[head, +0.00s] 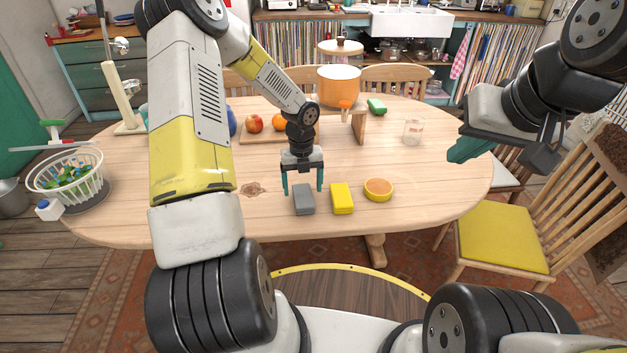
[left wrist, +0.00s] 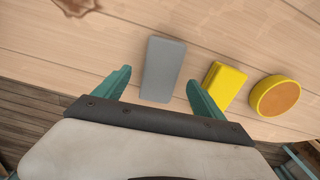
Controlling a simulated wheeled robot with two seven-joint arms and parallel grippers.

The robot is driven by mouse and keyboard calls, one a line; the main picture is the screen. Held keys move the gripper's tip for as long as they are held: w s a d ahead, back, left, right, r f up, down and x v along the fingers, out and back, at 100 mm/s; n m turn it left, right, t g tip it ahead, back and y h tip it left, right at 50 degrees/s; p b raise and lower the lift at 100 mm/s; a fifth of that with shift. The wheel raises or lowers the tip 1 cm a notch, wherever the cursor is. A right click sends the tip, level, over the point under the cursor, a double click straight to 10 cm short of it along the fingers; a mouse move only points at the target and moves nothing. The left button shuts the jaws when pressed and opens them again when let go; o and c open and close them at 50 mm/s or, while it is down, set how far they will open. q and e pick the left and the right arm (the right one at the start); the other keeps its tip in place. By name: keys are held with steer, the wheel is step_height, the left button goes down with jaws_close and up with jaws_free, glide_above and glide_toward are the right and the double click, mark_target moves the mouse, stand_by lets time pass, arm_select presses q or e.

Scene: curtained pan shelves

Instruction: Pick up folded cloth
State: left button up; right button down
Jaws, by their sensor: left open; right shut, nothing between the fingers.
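The folded cloth looks to be the grey flat block (head: 303,199) near the front edge of the wooden table; it also shows in the left wrist view (left wrist: 163,69). My left gripper (head: 303,190) is open above the table, close to the grey block. In the left wrist view its two teal fingers (left wrist: 155,92) stand apart, with the block between and beyond them. Whether they touch it I cannot tell. My right gripper (head: 502,155) is at the right, away from the block; its fingers are partly hidden by its own body.
A yellow block (head: 342,198) and a round orange-topped yellow item (head: 378,189) lie just right of the grey block. An orange pot (head: 338,90) stands on a small wooden stand behind. A glass cup (head: 413,131) is at the right.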

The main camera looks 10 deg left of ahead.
mark_target(303, 195)
arm_select(q)
step_height(303, 195, down, 4)
steer(key=shift+f, duration=0.1)
steer(key=c, duration=1.5)
steer(key=shift+o, duration=0.2)
steer(key=shift+r, duration=0.2)
steer(key=shift+w+r, duration=0.1)
steer(key=shift+r, duration=0.45)
step_height(303, 195, up, 2)
steer(key=shift+r, duration=0.15)
steer(key=s+d, duration=0.2)
steer(key=s, duration=0.5)
steer(key=s+d+r, duration=0.1)
steer(key=s+d, duration=0.1)
steer(key=s, duration=0.6)
steer(key=shift+s+d+r, duration=0.2)
steer(key=shift+s+d, duration=0.05)
steer(key=shift+d, duration=0.1)
